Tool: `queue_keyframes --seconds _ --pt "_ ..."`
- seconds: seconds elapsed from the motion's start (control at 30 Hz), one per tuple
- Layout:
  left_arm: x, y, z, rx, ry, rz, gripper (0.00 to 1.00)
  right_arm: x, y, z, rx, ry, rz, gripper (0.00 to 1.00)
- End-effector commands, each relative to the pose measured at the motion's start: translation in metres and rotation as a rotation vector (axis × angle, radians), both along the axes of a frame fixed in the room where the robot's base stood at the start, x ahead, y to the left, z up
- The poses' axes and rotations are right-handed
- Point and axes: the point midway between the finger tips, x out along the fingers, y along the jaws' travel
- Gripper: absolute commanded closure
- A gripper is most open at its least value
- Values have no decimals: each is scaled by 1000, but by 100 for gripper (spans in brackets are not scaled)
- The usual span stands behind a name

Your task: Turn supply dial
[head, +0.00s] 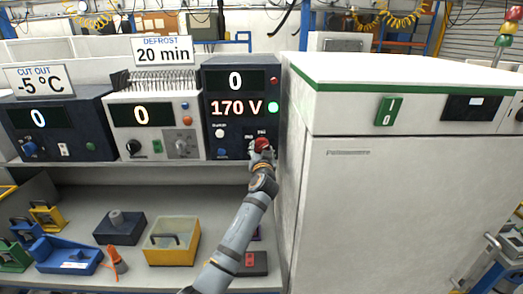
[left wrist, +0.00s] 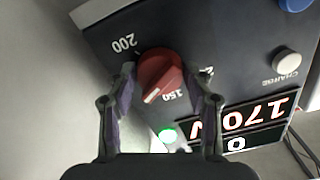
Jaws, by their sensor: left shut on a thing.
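The supply dial (left wrist: 160,70) is a round red knob on the dark supply unit (head: 213,133). In the left wrist view its white mark lies between the labels 150 and 200, closer to 150. The supply unit's display (head: 236,107) reads 170 V, with 0 on the line above. My left gripper (left wrist: 160,78) is shut on the dial, one finger on each side of it. In the head view the left gripper (head: 262,148) reaches up to the unit's lower right and covers part of the red dial. My right gripper is not in view.
A white charge button (left wrist: 286,61) sits beside the dial, and a green light (head: 272,107) glows by the display. A white cabinet (head: 400,190) stands close on the right. A white unit (head: 155,120) stands to the left. The shelf below holds a yellow box (head: 171,252).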

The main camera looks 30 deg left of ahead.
Motion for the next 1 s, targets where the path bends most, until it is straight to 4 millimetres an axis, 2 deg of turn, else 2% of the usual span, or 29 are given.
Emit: queue_keyframes --seconds 0.43,0.47,0.6,0.63,1.0 --pt "0 0 0 12 7 0 80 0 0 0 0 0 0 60" --pt "0 0 0 12 7 0 47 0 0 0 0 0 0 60" --pt "0 0 0 11 7 0 28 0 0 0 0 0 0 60" --pt "0 0 0 11 7 0 26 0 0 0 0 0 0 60" --pt "-4 -4 -1 11 7 -2 26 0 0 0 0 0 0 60"
